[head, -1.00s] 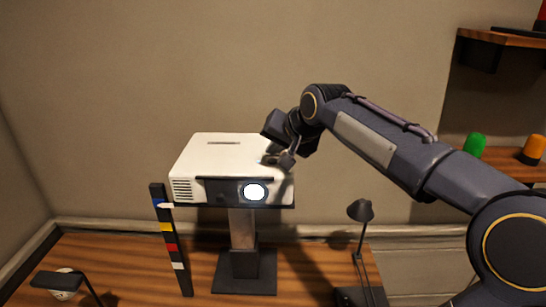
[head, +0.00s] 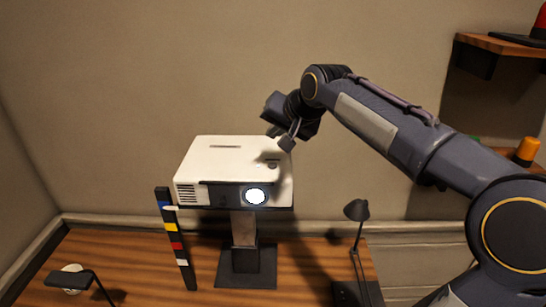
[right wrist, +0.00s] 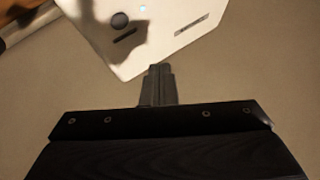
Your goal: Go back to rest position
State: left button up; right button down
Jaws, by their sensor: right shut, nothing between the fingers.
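My right gripper (head: 287,136) is shut and empty, held above the back right part of the white projector (head: 225,157). In the right wrist view its closed fingers (right wrist: 157,85) point toward the projector top (right wrist: 170,25), with a visible gap in the head view. The projector's lens (head: 255,196) glows white. A round dark button (right wrist: 120,20) and a small lit blue spot (right wrist: 143,8) show on its top. My left gripper is in neither view.
The projector stands on a dark post stand (head: 246,265) on the wooden desk (head: 130,250). A striped colour bar (head: 176,238) stands left of it, a black lamp (head: 356,210) right. A shelf (head: 500,44) and an orange object (head: 527,150) are at far right.

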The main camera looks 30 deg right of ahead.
dwell(0.4)
jog(key=s+a+f+n+g+y+b, duration=0.1)
jog(key=s+a+f, duration=0.4)
jog(key=s+f, duration=0.6)
jog(key=s+a+f+n+g+y+b, duration=0.2)
jog(key=s+a+f+n, duration=0.3)
jog(key=s+f, duration=0.7)
jog(key=s+a+b, duration=0.1)
jog(key=s, duration=0.4)
jog(key=shift+a+f+n+g, duration=0.2)
jog(key=shift+a+n+g, duration=0.1)
